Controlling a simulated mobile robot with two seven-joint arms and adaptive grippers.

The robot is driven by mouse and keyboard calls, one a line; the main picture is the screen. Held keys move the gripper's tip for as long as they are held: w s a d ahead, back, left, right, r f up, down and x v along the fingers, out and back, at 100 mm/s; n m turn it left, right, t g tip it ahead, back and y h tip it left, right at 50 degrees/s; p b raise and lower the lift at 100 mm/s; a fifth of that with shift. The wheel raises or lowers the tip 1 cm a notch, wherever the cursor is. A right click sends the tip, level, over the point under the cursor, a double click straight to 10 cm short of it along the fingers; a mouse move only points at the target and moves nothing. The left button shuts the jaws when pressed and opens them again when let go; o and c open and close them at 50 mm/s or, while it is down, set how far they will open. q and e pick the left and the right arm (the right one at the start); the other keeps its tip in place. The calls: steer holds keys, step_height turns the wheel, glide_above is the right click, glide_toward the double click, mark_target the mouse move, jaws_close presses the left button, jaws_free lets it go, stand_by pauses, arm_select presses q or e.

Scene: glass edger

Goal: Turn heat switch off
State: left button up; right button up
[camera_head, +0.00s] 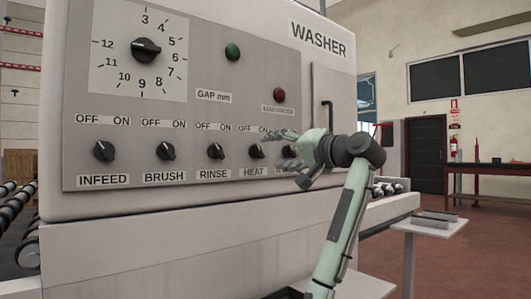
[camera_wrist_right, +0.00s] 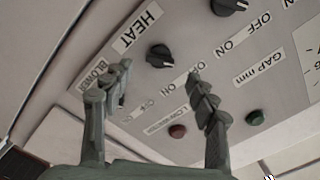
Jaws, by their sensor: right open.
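The heat switch (camera_head: 256,151) is a black rotary knob on the grey washer panel, above the HEAT label and below OFF and ON markings. I cannot tell for sure which way its pointer is turned. In the right wrist view the heat switch (camera_wrist_right: 160,56) shows just beyond and between the fingertips. My right gripper (camera_head: 284,149) is open and empty, just right of the knob in the head view, with its fingers toward the panel. In the right wrist view the gripper (camera_wrist_right: 158,70) has its two fingers wide apart. My left gripper is not in view.
The infeed (camera_head: 104,151), brush (camera_head: 166,150) and rinse (camera_head: 216,151) knobs stand in the same row. The blower knob is mostly hidden behind my right gripper. A green button (camera_head: 233,52) and a red button (camera_head: 279,95) sit above. A door handle (camera_head: 328,113) is at right.

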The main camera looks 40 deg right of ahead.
steer(key=s, duration=0.6)
steer(key=shift+d, duration=0.2)
